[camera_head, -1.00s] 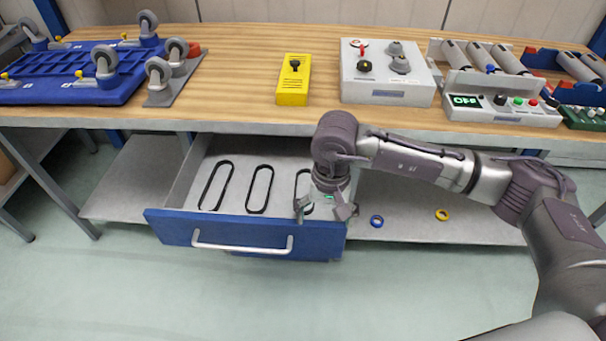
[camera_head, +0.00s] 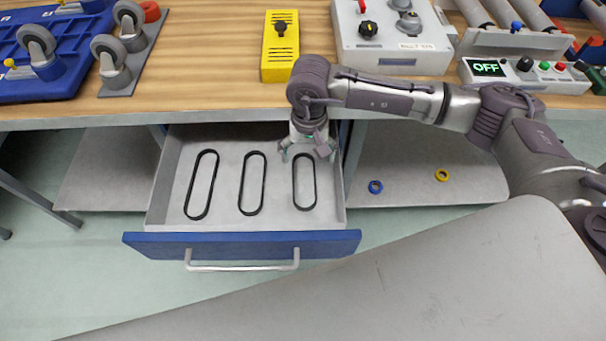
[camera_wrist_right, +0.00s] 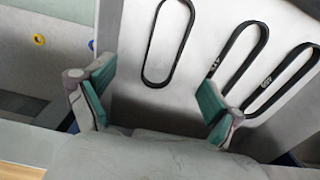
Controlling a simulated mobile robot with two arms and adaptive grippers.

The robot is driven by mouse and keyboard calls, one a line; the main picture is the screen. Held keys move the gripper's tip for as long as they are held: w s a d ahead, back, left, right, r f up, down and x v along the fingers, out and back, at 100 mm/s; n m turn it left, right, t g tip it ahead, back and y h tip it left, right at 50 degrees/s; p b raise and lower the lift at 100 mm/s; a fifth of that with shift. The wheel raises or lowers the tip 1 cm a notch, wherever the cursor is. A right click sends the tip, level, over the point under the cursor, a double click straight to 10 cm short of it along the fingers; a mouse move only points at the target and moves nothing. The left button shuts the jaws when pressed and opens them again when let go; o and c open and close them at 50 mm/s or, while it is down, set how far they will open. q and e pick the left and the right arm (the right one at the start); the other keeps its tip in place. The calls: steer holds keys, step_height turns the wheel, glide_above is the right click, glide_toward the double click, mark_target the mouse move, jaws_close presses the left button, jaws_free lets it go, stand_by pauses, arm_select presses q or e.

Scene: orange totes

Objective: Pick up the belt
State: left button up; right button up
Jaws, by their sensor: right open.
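Three black oval belts lie flat in the open drawer (camera_head: 230,222): a left belt (camera_head: 190,200), a middle belt (camera_head: 240,194) and a right belt (camera_head: 293,194). My right gripper (camera_head: 308,155) is open and empty. In the head view it hangs over the back of the drawer, by the far end of the right belt. In the right wrist view the gripper (camera_wrist_right: 155,98) has its green-padded fingers spread wide. The nearest belt (camera_wrist_right: 146,60) lies beyond and between the fingertips, not touched. The other two belts lie to its right. My left gripper is not in view.
The drawer's blue front (camera_head: 240,243) has a metal handle (camera_head: 240,267). A yellow box (camera_head: 280,60) and a grey control box (camera_head: 385,55) stand on the wooden worktop above. A blue ring (camera_head: 375,187) and a yellow ring (camera_head: 442,174) lie on the lower shelf.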

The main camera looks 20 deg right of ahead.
glide_above(304, 184)
steer(key=d, duration=0.1)
steer(key=f, duration=0.4)
steer(key=shift+w, duration=0.25)
steer(key=f, duration=0.3)
steer(key=a+f+p, duration=0.1)
steer(key=shift+s+f, duration=0.3)
steer(key=shift+f, duration=0.55)
steer(key=c, duration=1.2)
steer(key=shift+r+b, duration=0.4)
steer(key=shift+r, duration=4.7)
